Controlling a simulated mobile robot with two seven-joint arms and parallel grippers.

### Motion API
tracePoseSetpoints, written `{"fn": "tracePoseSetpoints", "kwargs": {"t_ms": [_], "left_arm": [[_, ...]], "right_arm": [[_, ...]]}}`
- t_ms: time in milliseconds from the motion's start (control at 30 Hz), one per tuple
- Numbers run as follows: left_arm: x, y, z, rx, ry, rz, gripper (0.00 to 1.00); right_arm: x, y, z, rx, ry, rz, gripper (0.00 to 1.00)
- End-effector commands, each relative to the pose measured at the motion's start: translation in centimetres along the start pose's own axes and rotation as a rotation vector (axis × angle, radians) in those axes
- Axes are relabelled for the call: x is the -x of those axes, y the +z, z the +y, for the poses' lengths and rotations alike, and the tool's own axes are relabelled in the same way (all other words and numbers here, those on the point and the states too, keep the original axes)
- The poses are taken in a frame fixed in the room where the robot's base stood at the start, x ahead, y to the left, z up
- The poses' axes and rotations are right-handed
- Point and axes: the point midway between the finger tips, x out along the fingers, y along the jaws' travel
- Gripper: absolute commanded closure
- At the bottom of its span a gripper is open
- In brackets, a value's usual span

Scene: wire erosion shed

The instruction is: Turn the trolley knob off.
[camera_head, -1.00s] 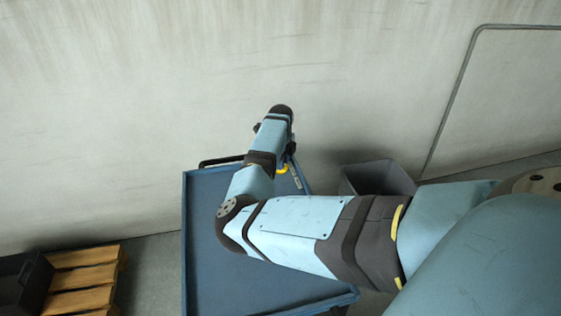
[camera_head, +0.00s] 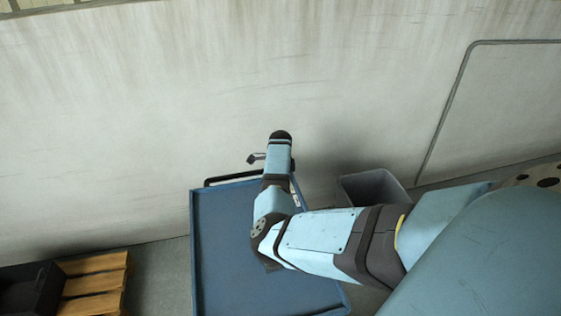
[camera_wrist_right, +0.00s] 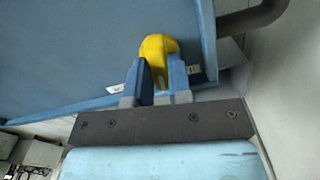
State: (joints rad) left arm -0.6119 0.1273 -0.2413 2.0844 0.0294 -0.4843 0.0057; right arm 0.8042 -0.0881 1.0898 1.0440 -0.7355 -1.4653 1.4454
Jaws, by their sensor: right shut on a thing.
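The yellow trolley knob (camera_wrist_right: 158,47) shows in the right wrist view, by the edge of the blue trolley (camera_wrist_right: 80,50). My right gripper (camera_wrist_right: 159,74) has its two blue fingers on either side of the knob and is shut on it. In the head view the trolley (camera_head: 225,250) stands against the wall, and my right arm reaches over it to its far right corner. The knob and fingertips are hidden there behind my wrist. The knob's on or off position cannot be told. My left gripper is not in view.
A grey bin (camera_head: 373,188) stands right of the trolley by the wall (camera_head: 130,120). A dark handle bar (camera_head: 225,179) runs along the trolley's far edge. At left are a wooden pallet (camera_head: 95,285) and a black crate (camera_head: 30,290). The trolley top is empty.

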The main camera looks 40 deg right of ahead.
Motion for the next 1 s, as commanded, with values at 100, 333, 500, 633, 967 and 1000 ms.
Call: {"fn": "tracePoseSetpoints", "kwargs": {"t_ms": [100, 333, 500, 633, 967, 1000], "left_arm": [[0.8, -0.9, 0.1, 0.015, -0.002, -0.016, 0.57], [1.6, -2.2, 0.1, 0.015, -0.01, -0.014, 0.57], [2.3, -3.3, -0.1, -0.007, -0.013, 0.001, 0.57], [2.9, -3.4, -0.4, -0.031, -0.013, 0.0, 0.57], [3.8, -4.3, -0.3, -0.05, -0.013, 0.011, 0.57], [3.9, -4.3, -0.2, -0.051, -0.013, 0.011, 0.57]], "right_arm": [[0.6, -0.1, 0.0, 0.113, 0.003, 0.002, 1.0], [0.5, -0.1, 0.0, 0.332, 0.002, 0.002, 1.0], [0.4, -0.1, 0.0, 0.493, 0.003, 0.002, 1.0], [0.4, 0.0, -0.1, 0.611, 0.0, 0.001, 1.0], [0.2, 0.1, -0.1, 0.85, 0.001, 0.0, 1.0], [0.2, 0.1, -0.1, 0.87, 0.001, 0.0, 1.0]]}}
